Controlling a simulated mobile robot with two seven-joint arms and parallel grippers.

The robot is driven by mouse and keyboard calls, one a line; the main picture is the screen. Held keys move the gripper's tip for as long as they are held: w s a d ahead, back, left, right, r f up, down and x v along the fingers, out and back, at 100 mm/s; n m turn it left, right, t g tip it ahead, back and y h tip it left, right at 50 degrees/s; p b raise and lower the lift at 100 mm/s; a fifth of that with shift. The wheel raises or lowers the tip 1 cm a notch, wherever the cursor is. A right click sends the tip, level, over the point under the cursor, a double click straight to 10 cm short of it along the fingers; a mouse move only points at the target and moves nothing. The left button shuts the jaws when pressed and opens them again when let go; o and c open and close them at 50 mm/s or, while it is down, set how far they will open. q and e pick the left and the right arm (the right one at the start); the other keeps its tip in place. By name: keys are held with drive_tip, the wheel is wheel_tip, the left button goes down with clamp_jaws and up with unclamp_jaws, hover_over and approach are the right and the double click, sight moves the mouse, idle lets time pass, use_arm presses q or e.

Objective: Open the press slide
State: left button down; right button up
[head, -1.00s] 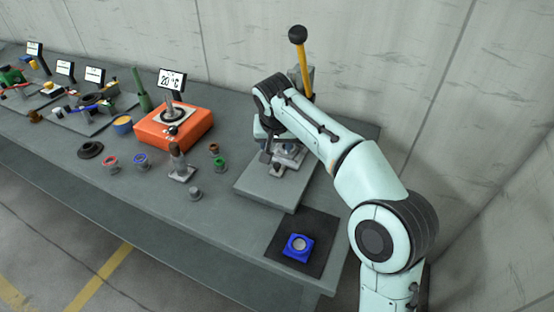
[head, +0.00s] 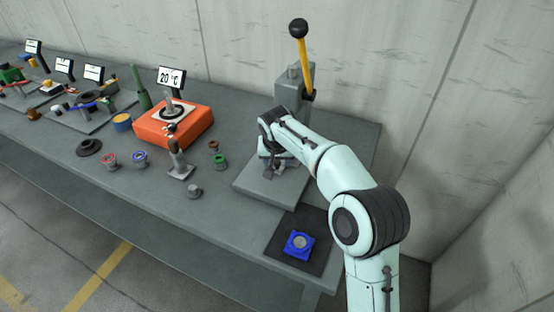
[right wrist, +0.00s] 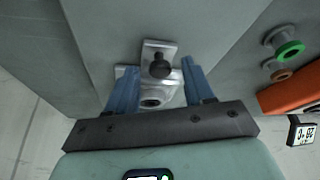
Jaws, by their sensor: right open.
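The press has a flat grey base (head: 262,194), a column (head: 293,88) and a yellow lever (head: 303,62) with a black knob on top. In the right wrist view the metal slide (right wrist: 147,48) carries a dark knob (right wrist: 160,66). My right gripper (head: 267,166) is over the press base, in front of the column. In the right wrist view its blue fingers (right wrist: 159,70) are open, one on each side of the knob. Contact with the knob cannot be told. My right wrist hides most of the slide in the head view. My left gripper is not in view.
A black mat (head: 318,252) with a blue square part (head: 299,245) lies at the near right. An orange unit (head: 172,127) with a "20 °C" display (head: 171,78) stands left of the press. Several small coloured-rimmed parts stand nearby. A wall rises behind the bench.

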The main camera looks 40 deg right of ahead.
clamp_jaws()
drive_tip(key=shift+s+a+b, duration=0.1)
drive_tip(key=shift+a+b, duration=0.2)
drive_tip(key=shift+a, duration=0.1)
drive_tip(key=s+a+b, duration=0.1)
drive_tip(key=a, duration=0.2)
drive_tip(key=s+a+b, duration=0.1)
drive_tip(key=s+a, duration=0.1)
drive_tip(key=a, duration=0.1)
drive_tip(key=s+a+b, duration=0.1)
drive_tip(key=a+b, duration=0.1)
drive_tip(key=shift+s+a, duration=0.35)
drive_tip(key=shift+a, duration=0.05)
drive_tip(key=shift+s+a, duration=0.25)
drive_tip(key=shift+a, duration=0.15)
unclamp_jaws()
drive_tip(key=shift+r, duration=0.1)
